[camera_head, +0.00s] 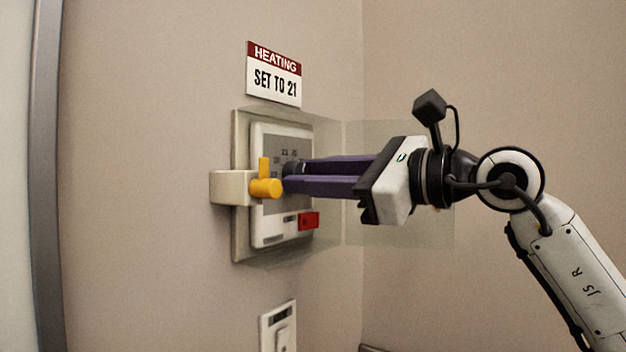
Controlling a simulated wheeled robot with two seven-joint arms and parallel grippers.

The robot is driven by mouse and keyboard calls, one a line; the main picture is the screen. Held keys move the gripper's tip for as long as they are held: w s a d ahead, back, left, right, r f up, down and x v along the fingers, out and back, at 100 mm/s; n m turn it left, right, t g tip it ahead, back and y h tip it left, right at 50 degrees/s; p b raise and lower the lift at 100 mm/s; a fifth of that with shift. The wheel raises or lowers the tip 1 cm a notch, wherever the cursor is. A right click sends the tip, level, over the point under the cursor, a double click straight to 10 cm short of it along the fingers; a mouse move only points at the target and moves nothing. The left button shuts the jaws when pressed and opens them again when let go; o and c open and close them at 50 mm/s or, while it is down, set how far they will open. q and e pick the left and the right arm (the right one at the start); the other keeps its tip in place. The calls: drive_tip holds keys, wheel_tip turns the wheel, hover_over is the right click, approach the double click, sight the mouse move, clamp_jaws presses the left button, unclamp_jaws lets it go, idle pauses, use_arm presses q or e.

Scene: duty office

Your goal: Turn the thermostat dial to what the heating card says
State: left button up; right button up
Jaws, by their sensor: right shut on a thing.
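The heating card (274,75) on the wall reads "HEATING SET TO 21". My right gripper (290,176) comes in from the right and is shut on the dark thermostat dial (292,168) at the thermostat's face. The fingers hide most of the dial and part of its scale; a few small numbers show above it, and I cannot tell the dial's setting. My left gripper is not in view.
A beige block (230,187) with a yellow latch (266,187) sits at the thermostat's left, close to my fingertips. A red tab (308,220) is at its lower right. A white wall switch (279,327) is below. A wall corner lies just right of the thermostat.

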use_arm(q)
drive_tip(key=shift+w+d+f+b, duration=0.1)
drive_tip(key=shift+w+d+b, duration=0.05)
drive_tip(key=shift+b, duration=0.15)
use_arm(e)
drive_tip(key=shift+n, duration=3.9)
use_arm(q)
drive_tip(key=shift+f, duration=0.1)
use_arm(e)
drive_tip(key=shift+n, duration=0.3)
drive_tip(key=o, duration=1)
drive_tip(key=shift+o, duration=0.2)
use_arm(q)
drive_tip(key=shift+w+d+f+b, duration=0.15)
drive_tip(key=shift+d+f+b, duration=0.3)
drive_tip(key=shift+b, duration=0.75)
use_arm(e)
drive_tip(key=v, duration=1)
drive_tip(key=shift+d, duration=0.15)
